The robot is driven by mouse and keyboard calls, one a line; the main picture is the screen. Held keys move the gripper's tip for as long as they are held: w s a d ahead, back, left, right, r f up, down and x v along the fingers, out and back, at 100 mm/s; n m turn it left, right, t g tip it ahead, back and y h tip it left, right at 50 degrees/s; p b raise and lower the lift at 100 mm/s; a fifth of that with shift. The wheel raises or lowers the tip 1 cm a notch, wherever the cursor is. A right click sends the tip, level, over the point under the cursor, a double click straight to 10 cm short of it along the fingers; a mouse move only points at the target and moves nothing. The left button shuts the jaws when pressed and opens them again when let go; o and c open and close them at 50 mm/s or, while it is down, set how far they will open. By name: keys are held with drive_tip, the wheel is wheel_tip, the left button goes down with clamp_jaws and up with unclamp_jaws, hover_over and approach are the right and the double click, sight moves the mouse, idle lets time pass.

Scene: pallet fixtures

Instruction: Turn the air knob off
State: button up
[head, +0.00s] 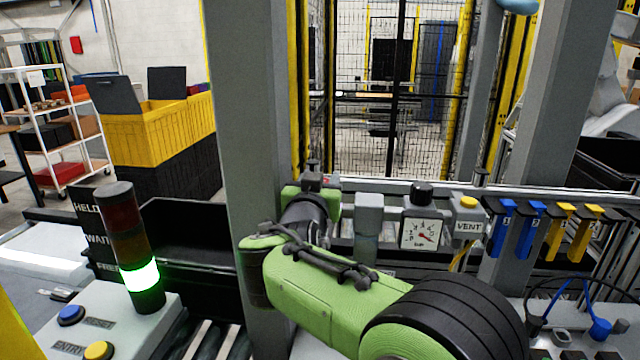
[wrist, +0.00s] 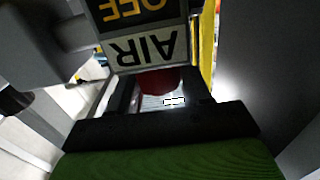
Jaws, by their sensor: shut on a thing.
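The red air knob (wrist: 160,80) shows in the wrist view, just below an upside-down label plate (wrist: 147,48) that reads AIR, with part of OFF in yellow on black above it. My gripper (wrist: 159,98) is shut on the knob, with its dark jaws on either side. The lower part of the knob is hidden by the gripper. In the head view my gripper (head: 314,178) is at the rail beside the grey post, and my green arm hides most of the knob. Which way the knob points cannot be told.
A pressure gauge (head: 421,232) and a VENT block with a yellow button (head: 468,202) sit right of my gripper. Blue and yellow tags (head: 530,228) hang farther right. A grey post (head: 245,120) stands close on the left. A stack light (head: 132,240) glows green at the bottom.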

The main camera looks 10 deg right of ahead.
drive_tip(key=shift+f, duration=0.2)
drive_tip(key=o, duration=1)
drive_tip(key=shift+w, duration=0.1)
drive_tip(key=shift+r, duration=0.1)
drive_tip(key=b+v, duration=0.3)
drive_tip(key=v, duration=1.2)
drive_tip(key=shift+s+a, duration=0.2)
drive_tip(key=shift+s, duration=0.15)
